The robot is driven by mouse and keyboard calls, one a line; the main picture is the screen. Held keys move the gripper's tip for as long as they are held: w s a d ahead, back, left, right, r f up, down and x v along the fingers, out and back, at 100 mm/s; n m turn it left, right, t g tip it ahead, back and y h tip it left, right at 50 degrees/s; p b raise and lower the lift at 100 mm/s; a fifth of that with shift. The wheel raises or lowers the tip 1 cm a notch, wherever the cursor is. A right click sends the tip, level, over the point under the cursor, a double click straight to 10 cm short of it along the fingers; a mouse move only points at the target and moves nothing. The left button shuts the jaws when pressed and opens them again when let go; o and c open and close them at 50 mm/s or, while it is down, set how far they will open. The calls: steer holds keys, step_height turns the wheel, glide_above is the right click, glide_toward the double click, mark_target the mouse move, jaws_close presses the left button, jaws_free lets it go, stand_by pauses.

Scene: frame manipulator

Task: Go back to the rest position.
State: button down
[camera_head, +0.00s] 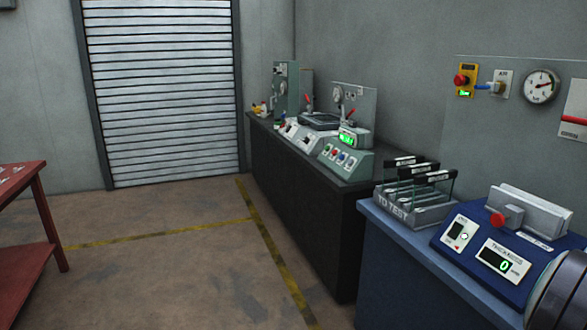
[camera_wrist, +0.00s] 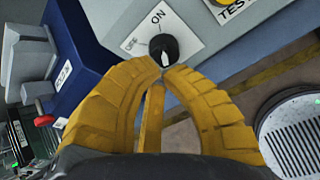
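My gripper (camera_wrist: 162,72) shows in the wrist view as yellow ribbed fingers whose tips come together at the lower edge of a black knob (camera_wrist: 163,48). The fingers look shut, with nothing visible held between them. The knob sits on a white plate marked ON, on a grey-blue panel, and its white pointer is visible. I cannot tell whether the fingertips touch the knob. The gripper is not seen in the head view.
In the head view, a blue bench (camera_head: 395,265) carries a TO TEST rack (camera_head: 405,212) and a blue thickness device (camera_head: 478,240). A black bench (camera_head: 300,205) stands behind. A red table (camera_head: 30,190) is at left. Floor between (camera_head: 160,280) is clear.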

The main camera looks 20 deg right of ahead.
steer(key=s+a+f+m+g+y, duration=0.1)
steer(key=a+f+m+y, duration=0.3)
steer(key=a+m, duration=0.75)
steer(key=s+a+f+m+y, duration=0.1)
steer(key=a+f+m+y, duration=0.2)
steer(key=a+f+m, duration=0.8)
steer(key=w+a+r+n+t+p, duration=0.1)
steer(key=a+r, duration=0.4)
steer(key=a, duration=0.6)
steer(key=w+a+r+n+t+p, duration=0.1)
steer(key=w+a+r+n+p, duration=0.3)
steer(key=a, duration=0.7)
steer(key=w+a+r+n+y+p, duration=0.1)
steer(key=w+a+r+n+p, duration=0.1)
steer(key=a+r, duration=0.6)
steer(key=w+a+n, duration=0.1)
steer(key=a+n, duration=0.1)
steer(key=a, duration=0.1)
steer(key=shift+w+n+t+p, duration=0.3)
steer(key=shift+w+n+t, duration=0.05)
steer(key=shift+t, duration=0.05)
